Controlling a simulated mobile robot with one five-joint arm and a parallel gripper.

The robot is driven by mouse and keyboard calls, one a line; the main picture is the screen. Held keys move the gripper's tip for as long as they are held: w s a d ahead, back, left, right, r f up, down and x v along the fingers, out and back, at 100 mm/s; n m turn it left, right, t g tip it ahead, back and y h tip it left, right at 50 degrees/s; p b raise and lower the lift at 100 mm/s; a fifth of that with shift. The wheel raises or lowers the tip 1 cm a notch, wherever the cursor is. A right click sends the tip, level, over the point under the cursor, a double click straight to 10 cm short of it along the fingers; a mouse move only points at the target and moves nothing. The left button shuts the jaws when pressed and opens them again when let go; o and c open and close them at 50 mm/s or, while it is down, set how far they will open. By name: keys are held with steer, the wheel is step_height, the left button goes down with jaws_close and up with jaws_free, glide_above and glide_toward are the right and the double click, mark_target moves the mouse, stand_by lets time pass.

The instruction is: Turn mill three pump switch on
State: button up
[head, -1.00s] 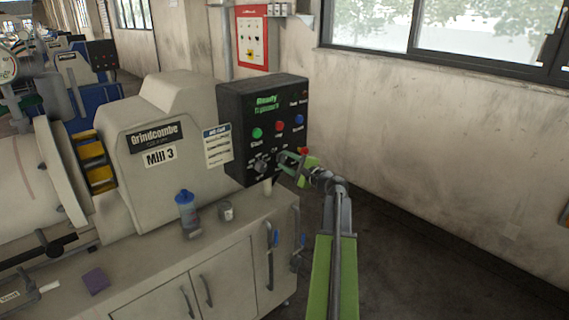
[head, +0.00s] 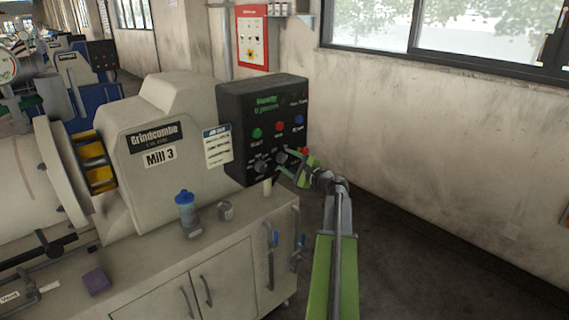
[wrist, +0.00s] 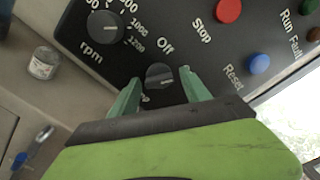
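The mill 3 machine (head: 165,125) carries a black control box (head: 262,98) on its right. A black selector knob (wrist: 159,75) shows in the wrist view, with "Off" above it and a second label partly hidden below. The label naming this knob is not readable, and I cannot tell its exact setting. My gripper (wrist: 162,78) is open, its two green fingers either side of the knob with small gaps visible. In the head view my gripper (head: 287,162) is at the lower right of the box face, by the knob (head: 281,157).
An rpm knob (wrist: 105,27) is left of the selector. A red Stop button (wrist: 228,10) and a blue Reset button (wrist: 259,64) are to the right. Open floor lies right of the cabinet.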

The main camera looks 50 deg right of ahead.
steer(key=shift+a, duration=0.15)
steer(key=s, duration=1.1)
steer(key=s+a, duration=0.1)
steer(key=s, duration=0.5)
steer(key=shift+s+a, duration=0.1)
steer(key=shift+s, duration=0.1)
